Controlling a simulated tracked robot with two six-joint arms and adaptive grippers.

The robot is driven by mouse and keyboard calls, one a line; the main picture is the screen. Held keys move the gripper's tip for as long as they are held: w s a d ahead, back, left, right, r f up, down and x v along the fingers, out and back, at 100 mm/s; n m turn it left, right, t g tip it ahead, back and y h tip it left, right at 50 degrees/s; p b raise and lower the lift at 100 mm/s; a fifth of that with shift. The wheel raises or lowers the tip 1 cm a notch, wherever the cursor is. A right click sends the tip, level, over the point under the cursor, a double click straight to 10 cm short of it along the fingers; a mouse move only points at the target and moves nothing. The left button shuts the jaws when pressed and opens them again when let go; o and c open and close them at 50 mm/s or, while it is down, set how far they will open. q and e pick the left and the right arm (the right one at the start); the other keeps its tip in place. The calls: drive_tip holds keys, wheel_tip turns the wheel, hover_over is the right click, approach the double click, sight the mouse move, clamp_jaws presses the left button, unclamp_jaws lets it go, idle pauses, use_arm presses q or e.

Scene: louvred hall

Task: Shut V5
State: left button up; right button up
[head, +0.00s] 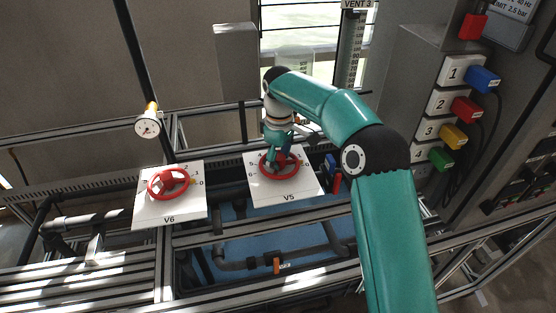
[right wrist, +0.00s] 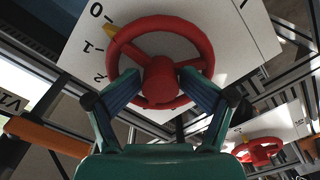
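The V5 valve has a red handwheel (head: 293,160) on a white plate (head: 300,190) in the middle of the head view. The wheel (right wrist: 161,20) fills the top middle of the right wrist view. Its yellow mark (right wrist: 110,32) lies near the 0 end of the scale, between about 0 and 1. My right gripper (right wrist: 160,78) is at this wheel, its two fingers apart, one on either side of the red hub, with visible gaps to it. Whether the fingers touch the rim or spokes is unclear. My left gripper is not in view.
The V6 plate with its red wheel (head: 168,184) stands to the left. A round gauge (head: 147,127) is behind it. A grey cabinet with numbered coloured plugs (head: 466,108) rises at right. Frame rails and pipes run around the plates. A blue item (head: 331,163) sits close right of V5.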

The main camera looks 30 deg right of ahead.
sight(279, 157)
drive_tip(key=shift+r, duration=0.15)
idle(0.3)
drive_tip(key=shift+w+r, duration=0.1)
drive_tip(key=shift+r, duration=3.45)
drive_tip(key=shift+c, duration=0.4)
